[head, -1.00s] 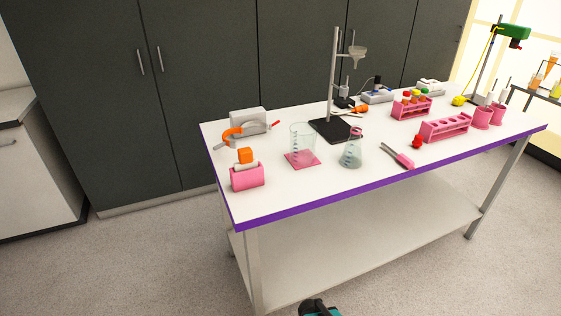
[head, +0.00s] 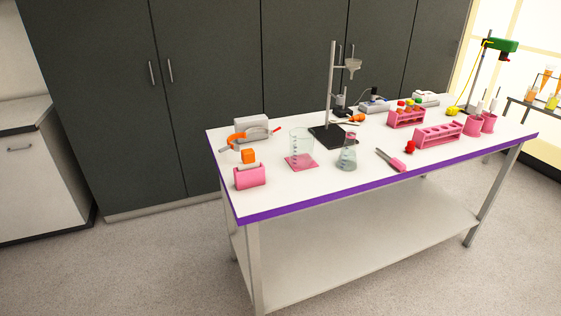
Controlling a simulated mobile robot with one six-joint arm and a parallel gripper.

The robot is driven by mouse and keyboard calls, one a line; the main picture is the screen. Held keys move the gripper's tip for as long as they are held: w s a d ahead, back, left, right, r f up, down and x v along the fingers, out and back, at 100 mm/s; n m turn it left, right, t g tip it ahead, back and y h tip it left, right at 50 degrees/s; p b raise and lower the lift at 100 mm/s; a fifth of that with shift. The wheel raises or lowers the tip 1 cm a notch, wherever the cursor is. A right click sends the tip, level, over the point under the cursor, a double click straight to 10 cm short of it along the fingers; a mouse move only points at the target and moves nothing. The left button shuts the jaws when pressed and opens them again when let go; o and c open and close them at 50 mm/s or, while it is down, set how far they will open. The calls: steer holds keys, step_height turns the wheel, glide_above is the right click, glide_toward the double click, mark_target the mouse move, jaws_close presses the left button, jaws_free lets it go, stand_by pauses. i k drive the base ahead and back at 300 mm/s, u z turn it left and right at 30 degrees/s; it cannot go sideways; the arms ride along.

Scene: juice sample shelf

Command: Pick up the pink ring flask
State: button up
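The pink ring flask (head: 347,157) is a clear conical flask with a pink ring at its neck. It stands upright near the front edge of the white table (head: 305,195), right of a beaker and in front of the stand's black base. Nothing holds it. My gripper is not in view.
A clear beaker (head: 301,147) stands on a pink mat left of the flask. A stand (head: 331,90) with a dark base is behind. A pink-handled tool (head: 391,160) lies to the right, near pink racks (head: 438,134). A pink holder (head: 250,177) is at the left corner.

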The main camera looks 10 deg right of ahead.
mark_target(347, 160)
steer(key=z, duration=0.15)
steer(key=i, duration=0.95)
steer(key=u, duration=0.05)
